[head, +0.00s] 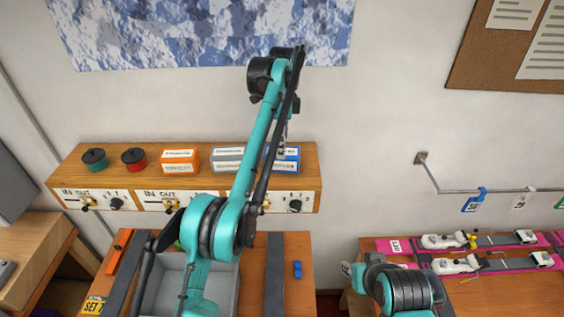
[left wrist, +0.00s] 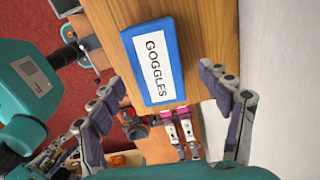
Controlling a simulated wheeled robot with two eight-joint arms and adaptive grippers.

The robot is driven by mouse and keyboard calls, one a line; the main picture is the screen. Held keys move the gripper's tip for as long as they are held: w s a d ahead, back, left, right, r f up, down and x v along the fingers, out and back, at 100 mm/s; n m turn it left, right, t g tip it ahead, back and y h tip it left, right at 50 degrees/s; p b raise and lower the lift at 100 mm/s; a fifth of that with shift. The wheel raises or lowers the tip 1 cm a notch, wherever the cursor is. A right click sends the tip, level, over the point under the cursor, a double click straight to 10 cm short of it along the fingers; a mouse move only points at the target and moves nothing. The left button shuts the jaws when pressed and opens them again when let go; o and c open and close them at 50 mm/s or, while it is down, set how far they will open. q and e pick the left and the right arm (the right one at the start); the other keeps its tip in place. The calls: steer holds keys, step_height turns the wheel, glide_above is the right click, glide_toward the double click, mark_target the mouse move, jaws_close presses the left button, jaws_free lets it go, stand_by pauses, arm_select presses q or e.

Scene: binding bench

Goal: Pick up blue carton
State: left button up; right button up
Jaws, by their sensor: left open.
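The blue carton (head: 292,155) stands at the right end of the wooden shelf, partly hidden behind my left arm. In the left wrist view the carton (left wrist: 150,62) shows a white label reading GOGGLES and lies ahead of my left gripper (left wrist: 163,86). The gripper's two fingers are spread wide, one toward each side of the carton, with nothing held. I cannot tell how far the fingertips are from it. In the head view the left gripper is mostly hidden behind the arm. My right arm shows at the lower right, but I see no fingers of its gripper.
A grey carton (head: 228,159) stands just left of the blue one. Further left are an orange carton (head: 180,161), a red pot (head: 134,159) and a green pot (head: 95,159). The wall is close behind the shelf (head: 62,178). A grey bin (head: 172,291) sits below.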

arm_select(q)
steer(key=f, duration=0.3)
steer(key=f+b, duration=0.1)
steer(key=f, duration=0.2)
steer(key=shift+s+a, duration=0.1)
steer(key=shift+s, duration=0.1)
steer(key=shift+r, duration=0.1)
steer(key=c, duration=1.3)
